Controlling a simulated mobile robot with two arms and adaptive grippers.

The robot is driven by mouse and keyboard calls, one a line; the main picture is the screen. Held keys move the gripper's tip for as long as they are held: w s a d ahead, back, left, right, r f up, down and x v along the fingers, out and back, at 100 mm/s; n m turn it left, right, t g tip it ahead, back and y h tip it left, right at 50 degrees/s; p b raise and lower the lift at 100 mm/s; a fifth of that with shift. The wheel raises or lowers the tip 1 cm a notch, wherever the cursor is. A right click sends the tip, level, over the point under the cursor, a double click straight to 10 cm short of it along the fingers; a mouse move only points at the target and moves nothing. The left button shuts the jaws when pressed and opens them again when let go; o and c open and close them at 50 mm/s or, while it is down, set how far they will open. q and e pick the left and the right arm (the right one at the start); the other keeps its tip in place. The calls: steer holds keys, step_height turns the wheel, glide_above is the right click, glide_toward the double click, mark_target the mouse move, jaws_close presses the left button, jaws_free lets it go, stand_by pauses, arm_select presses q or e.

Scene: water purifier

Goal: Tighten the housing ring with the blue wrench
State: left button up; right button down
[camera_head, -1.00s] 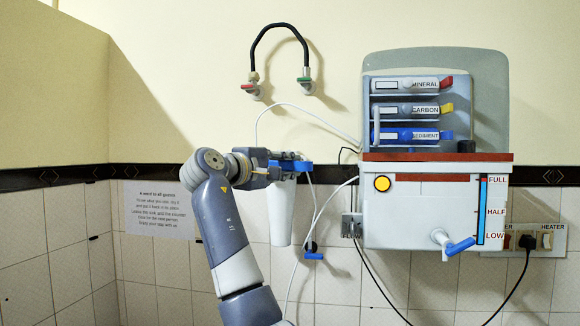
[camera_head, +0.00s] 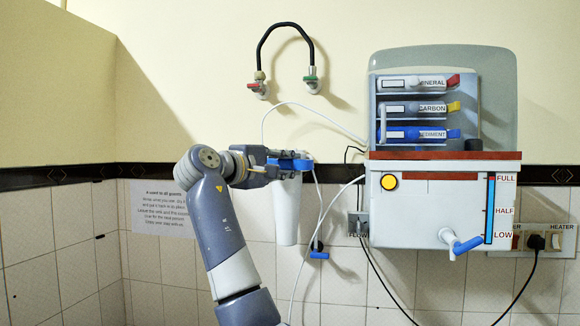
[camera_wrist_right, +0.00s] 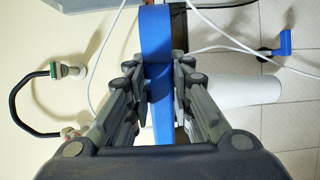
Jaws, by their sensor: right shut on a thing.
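My right gripper (camera_head: 278,164) is shut on the blue wrench (camera_head: 296,164) in the head view. In the right wrist view, the wrench (camera_wrist_right: 156,40) runs as a blue bar between the two fingers of the gripper (camera_wrist_right: 164,88) and on past them. The white cylindrical housing (camera_head: 286,212) hangs on the wall just below the wrench, and it also shows in the wrist view (camera_wrist_right: 248,89). The housing ring is hidden behind the wrench and fingers, so I cannot tell how the wrench sits on it. My left gripper is not in view.
The purifier (camera_head: 430,215) with a tap (camera_head: 465,244) stands right of the housing. White tubes (camera_head: 316,115) run between them. A small blue-handled valve (camera_head: 319,254) is at lower right of the housing. A black hose (camera_head: 285,28) is above.

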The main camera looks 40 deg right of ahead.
steer(key=shift+a, duration=0.65)
steer(key=shift+b+v, duration=0.45)
steer(key=shift+v, duration=1.4)
steer(key=shift+b+v, duration=0.3)
steer(key=shift+v, duration=0.65)
steer(key=shift+s+d, duration=0.1)
steer(key=shift+s, duration=0.1)
steer(key=shift+f, duration=0.15)
